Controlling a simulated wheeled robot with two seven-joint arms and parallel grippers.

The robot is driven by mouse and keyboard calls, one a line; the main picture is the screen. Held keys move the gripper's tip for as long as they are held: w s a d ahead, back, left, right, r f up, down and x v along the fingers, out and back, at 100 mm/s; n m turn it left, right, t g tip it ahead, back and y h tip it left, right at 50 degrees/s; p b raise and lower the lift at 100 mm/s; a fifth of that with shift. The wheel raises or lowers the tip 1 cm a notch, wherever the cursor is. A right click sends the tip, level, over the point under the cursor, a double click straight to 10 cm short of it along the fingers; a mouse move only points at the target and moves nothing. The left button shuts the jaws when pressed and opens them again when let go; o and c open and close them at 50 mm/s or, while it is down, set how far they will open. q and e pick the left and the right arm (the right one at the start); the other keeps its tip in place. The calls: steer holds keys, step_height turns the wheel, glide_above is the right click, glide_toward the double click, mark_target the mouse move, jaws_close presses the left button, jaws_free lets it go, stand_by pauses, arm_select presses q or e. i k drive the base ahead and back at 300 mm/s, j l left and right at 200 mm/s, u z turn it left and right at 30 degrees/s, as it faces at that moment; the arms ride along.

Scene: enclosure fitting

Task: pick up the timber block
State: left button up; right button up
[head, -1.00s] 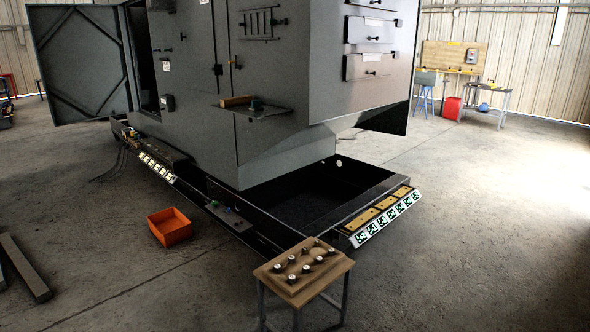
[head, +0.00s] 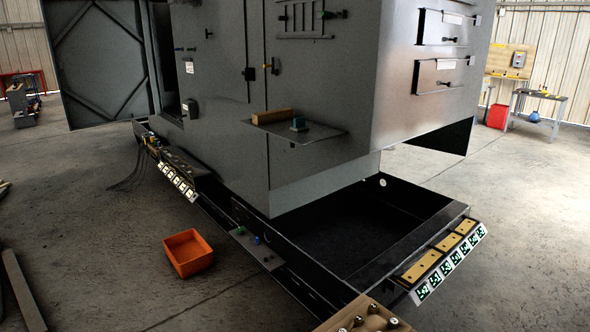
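The timber block (head: 273,116) is a small brown bar. It lies flat on a thin dark shelf (head: 318,134) that sticks out from the side of the large grey enclosure (head: 225,135). A small blue-green item (head: 298,124) stands on the shelf, just right of the block. Neither of my grippers is in the head view, and nothing touches the block.
A black base frame (head: 405,240) juts out below the enclosure, with a row of marker tiles (head: 450,264) on its right edge. An orange bin (head: 188,253) stands on the floor at left. A wooden-topped stand (head: 345,315) with knobs is cut off at the bottom.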

mark_target(259, 119)
steer(key=i+j, duration=0.2)
steer(key=j, duration=0.2)
steer(key=i+j+z, duration=0.1)
steer(key=j, duration=0.25)
steer(key=i+j, duration=0.25)
steer(key=j, duration=0.15)
steer(key=i+j+z, duration=0.2)
steer(key=i+j, duration=1.35)
steer(key=i+l, duration=0.15)
steer(key=i, duration=0.45)
steer(key=i+l+z, duration=0.1)
steer(key=i, duration=0.45)
